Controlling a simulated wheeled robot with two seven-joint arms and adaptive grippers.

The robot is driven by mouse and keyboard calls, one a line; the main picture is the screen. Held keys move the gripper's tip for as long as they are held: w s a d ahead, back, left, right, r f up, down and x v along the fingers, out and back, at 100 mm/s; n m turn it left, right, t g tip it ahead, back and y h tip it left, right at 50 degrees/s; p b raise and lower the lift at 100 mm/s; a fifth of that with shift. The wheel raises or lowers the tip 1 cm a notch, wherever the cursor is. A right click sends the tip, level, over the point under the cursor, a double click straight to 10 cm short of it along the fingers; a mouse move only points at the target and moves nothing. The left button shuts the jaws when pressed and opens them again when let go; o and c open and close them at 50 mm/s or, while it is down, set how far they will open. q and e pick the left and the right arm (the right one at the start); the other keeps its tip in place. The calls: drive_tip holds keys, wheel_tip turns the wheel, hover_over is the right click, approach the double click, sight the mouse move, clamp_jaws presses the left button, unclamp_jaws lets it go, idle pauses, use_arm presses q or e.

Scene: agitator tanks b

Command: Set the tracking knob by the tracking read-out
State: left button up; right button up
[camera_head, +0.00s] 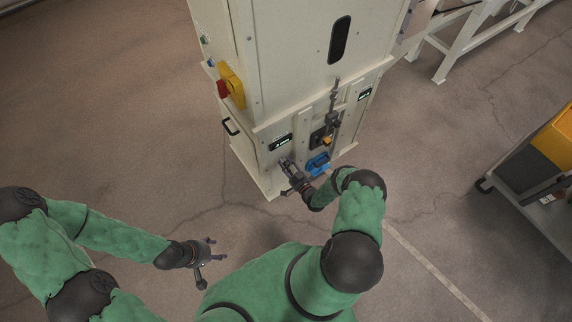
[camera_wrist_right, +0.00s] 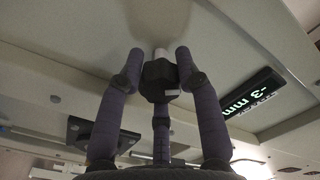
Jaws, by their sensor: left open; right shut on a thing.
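In the right wrist view a dark faceted knob (camera_wrist_right: 160,78) on a pale shaft sits between the fingers of my right gripper (camera_wrist_right: 160,66). The gripper is shut on this knob. In the head view my right gripper (camera_head: 289,168) is at the cabinet's lower front, just below a read-out (camera_head: 281,142), and hides the knob. My left gripper (camera_head: 211,261) is open and empty, above the floor and away from the cabinet (camera_head: 290,60).
A second read-out (camera_head: 365,95) is at the panel's right. A blue part (camera_head: 318,163) lies close right of my right gripper. A red button on a yellow box (camera_head: 231,87) juts from the cabinet's left side. A grey cart (camera_head: 540,185) stands at right. The floor at left is clear.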

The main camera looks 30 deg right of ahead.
drive_tip(key=n, duration=0.6)
drive_tip(key=shift+d+r, duration=0.1)
drive_tip(key=n, duration=0.6)
drive_tip(key=shift+n, duration=0.3)
idle(0.3)
drive_tip(key=o, duration=1.1)
drive_tip(key=shift+o, duration=0.2)
drive_tip(key=shift+s, duration=0.1)
drive_tip(key=s, duration=1.1)
drive_tip(key=shift+s+d, duration=0.3)
drive_tip(key=shift+s, duration=0.1)
drive_tip(key=shift+w, duration=0.15)
